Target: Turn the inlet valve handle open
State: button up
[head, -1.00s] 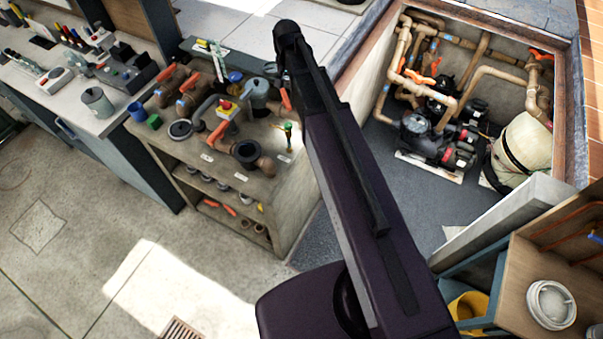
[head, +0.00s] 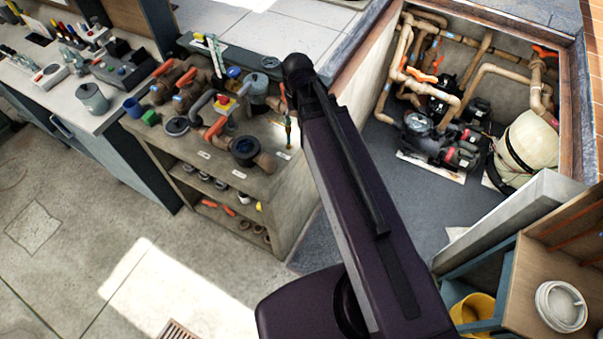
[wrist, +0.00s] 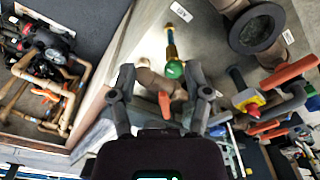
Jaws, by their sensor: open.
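Several pipe valves with orange handles stand on the bench; which is the inlet valve I cannot tell. In the wrist view, one orange handle (wrist: 165,105) lies between and beyond my fingers, beside a brown pipe fitting (wrist: 156,82). My gripper (wrist: 160,82) is open and empty, its fingers apart on either side of that fitting. Another orange handle (wrist: 288,74) is at the right, near a wide dark pipe mouth (wrist: 258,30); in the head view this handle (head: 215,128) is left of my arm. My gripper is hidden behind the arm in the head view.
A green-and-brass fitting (wrist: 174,69) stands just beyond my fingers. A yellow switch box with a red button (head: 223,103) is among the valves. Right of the bench is a pit with pipes, pumps and a cream tank (head: 528,148). A grey pot (head: 92,98) stands at the left.

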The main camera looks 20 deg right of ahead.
jog(key=s+f+b, duration=0.2)
jog(key=f+b, duration=0.8)
jog(key=s+f+n+b, duration=0.1)
jog(key=s+f+b, duration=0.1)
jog(key=f+b, duration=0.9)
jog(key=shift+s+f+g, duration=0.3)
jog(key=shift+s, duration=0.1)
dwell(0.3)
dwell(0.5)
